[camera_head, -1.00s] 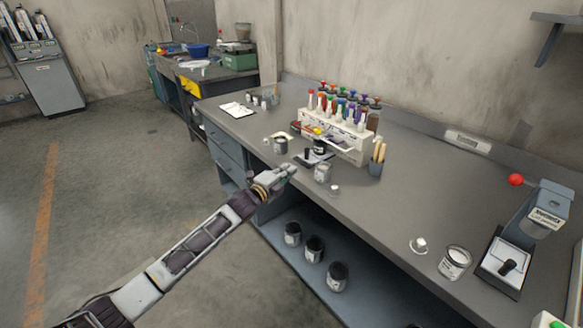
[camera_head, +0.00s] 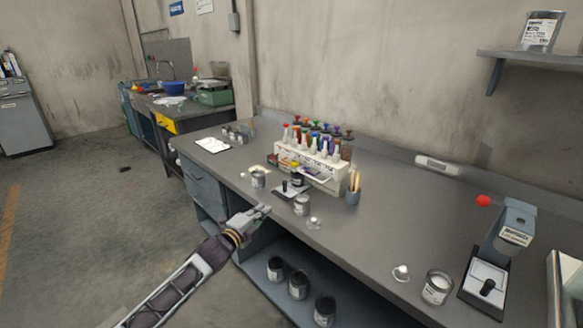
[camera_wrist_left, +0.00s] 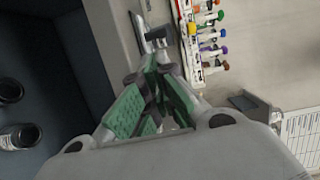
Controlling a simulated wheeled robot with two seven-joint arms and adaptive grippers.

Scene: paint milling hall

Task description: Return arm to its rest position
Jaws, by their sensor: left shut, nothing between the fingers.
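My left arm comes in from the lower left in the head view. Its gripper (camera_head: 262,211) is at the front edge of the grey workbench (camera_head: 370,231), short of the small cans, with nothing in it. In the left wrist view the green-padded fingers (camera_wrist_left: 150,102) are together and empty. The bench top and the dark space below its edge show behind them. My right gripper is in neither view.
On the bench are a colorant rack (camera_head: 310,160), open cans (camera_head: 301,205), a cup of sticks (camera_head: 353,190), a white-filled can (camera_head: 437,287) and a device with a red knob (camera_head: 505,245). Black-topped cans (camera_head: 298,286) stand on the shelf below.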

